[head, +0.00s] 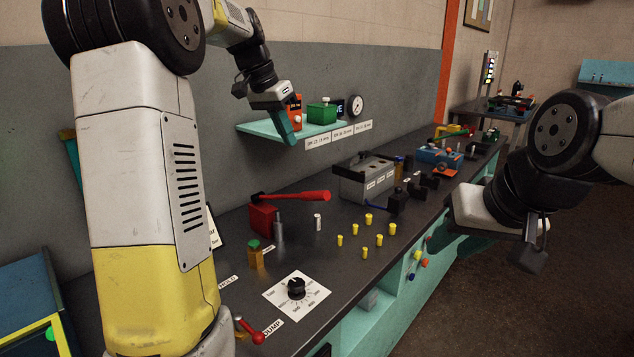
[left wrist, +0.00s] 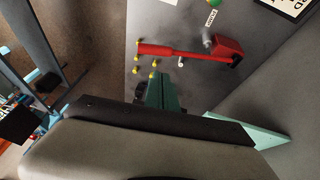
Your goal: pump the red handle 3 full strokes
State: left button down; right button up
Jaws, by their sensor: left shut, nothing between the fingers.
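The red handle (head: 300,197) is a long lever with a thicker grip end. It reaches right from the red pump body (head: 262,218) on the dark bench and stands nearly level, clear of the bench top. It also shows in the left wrist view (left wrist: 172,50), with the pump body (left wrist: 228,51) at its right end. My left gripper (head: 290,138) is shut and empty, above and behind the handle by the wall shelf, apart from it. Its teal fingers (left wrist: 158,78) point toward the handle in the left wrist view. My right gripper (head: 468,247) hangs off the bench's right side; its finger gap is unclear.
A teal shelf (head: 255,129) with an orange item and a green box (head: 321,113) is close to my left gripper. Several yellow pegs (head: 368,218), a silver cylinder (head: 318,222), a grey box (head: 363,180) and a dial plate (head: 297,297) are on the bench.

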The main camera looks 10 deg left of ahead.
aim_at(309, 195)
pick_arm(q)
jog(key=x, duration=0.9)
jog(key=s+x, duration=0.1)
jog(key=x, duration=0.4)
jog(key=shift+d, duration=0.2)
